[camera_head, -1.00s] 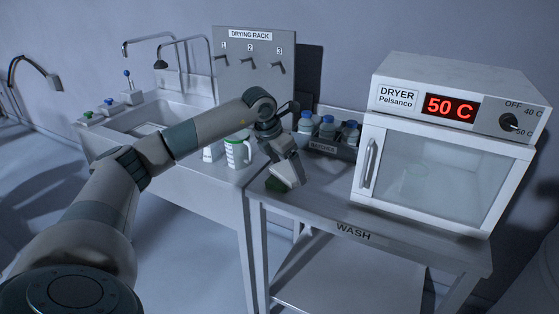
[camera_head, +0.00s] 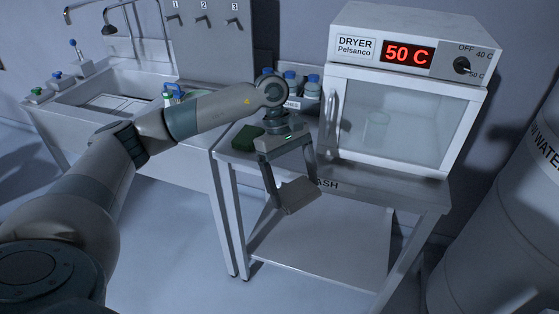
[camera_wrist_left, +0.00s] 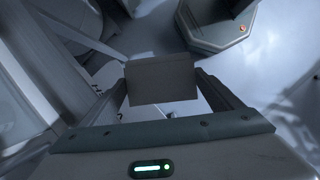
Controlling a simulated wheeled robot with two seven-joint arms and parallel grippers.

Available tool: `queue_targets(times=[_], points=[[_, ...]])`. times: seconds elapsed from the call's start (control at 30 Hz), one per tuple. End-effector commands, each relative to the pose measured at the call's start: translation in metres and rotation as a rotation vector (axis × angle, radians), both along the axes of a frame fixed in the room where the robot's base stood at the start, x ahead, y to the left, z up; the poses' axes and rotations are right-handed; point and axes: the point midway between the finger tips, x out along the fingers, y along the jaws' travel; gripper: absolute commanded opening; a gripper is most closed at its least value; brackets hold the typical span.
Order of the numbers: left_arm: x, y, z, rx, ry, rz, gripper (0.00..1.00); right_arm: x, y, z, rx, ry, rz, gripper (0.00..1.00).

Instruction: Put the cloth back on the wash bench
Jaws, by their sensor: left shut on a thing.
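My left gripper (camera_head: 295,188) is shut on a flat, grey-beige, squarish piece that looks like the folded cloth (camera_head: 299,196). In the head view the piece hangs in front of the front edge of the wash bench (camera_head: 392,192), apart from the top as far as I can tell. In the left wrist view the cloth (camera_wrist_left: 161,79) fills the space between the two fingers. A dark green pad (camera_head: 247,138) lies on the bench's left end, behind the gripper. The gripper covers part of the WASH label. My right gripper is not in view.
The dryer (camera_head: 405,115), reading 50 C, takes up the bench's right part; a glass vessel shows through its door. Blue-capped bottles (camera_head: 312,85) stand at the back. A sink (camera_head: 105,95) is left, a large white tank (camera_head: 510,220) right. A lower shelf (camera_head: 320,245) is empty.

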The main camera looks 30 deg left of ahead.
Motion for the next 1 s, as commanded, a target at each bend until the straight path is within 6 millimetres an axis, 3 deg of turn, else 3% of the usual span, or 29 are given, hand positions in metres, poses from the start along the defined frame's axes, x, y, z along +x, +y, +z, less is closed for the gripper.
queue_targets(times=[0.03, 0.2, 0.43, 0.6, 1.0], points=[[-0.010, -0.015, 0.001, -0.002, -0.001, -0.134, 0.64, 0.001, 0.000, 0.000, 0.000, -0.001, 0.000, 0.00], [-0.051, -0.049, 0.001, 0.001, -0.002, -0.613, 0.64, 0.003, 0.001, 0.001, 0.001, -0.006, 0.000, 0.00], [-0.091, -0.070, 0.003, 0.001, -0.001, -1.084, 0.64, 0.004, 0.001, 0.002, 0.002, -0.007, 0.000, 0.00], [-0.101, -0.073, 0.004, 0.000, -0.001, -1.213, 0.64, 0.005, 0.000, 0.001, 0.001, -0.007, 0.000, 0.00], [-0.102, -0.073, 0.004, -0.001, -0.002, -1.222, 0.64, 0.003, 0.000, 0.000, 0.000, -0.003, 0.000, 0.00]])
